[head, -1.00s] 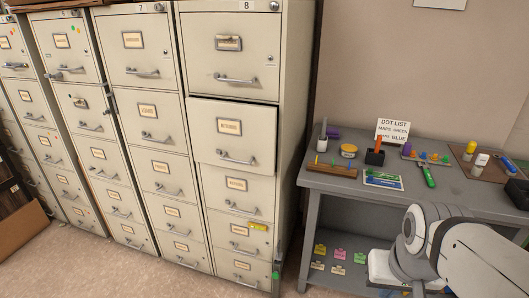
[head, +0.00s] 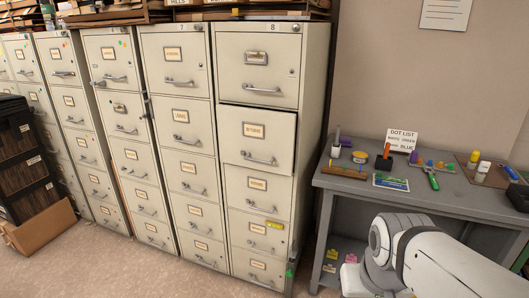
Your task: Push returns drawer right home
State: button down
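In the head view, cabinet 8 (head: 271,60) is a tall cream filing cabinet with a column of drawers. Its second drawer from the top (head: 239,138) stands slightly proud of the cabinet front, with a dark gap along its top edge. That drawer has a metal pull handle (head: 258,160) and a label (head: 253,131) that looks like "RETURNS", though it is small. The other drawers of cabinet 8 look flush. My arm shows at the lower right, in front of the table and apart from the cabinet. My gripper's fingers cannot be made out.
A grey table (head: 458,199) stands right of the cabinet, holding a dot list card (head: 401,140), pots and small tools. Colored tags lie on its lower shelf. More cabinets line the left, with a dark box stack (head: 20,150) and cardboard (head: 40,225). Carpet in front is clear.

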aim_at(262, 138)
jog(key=u, duration=0.05)
jog(key=i, duration=1)
jog(key=u, duration=0.05)
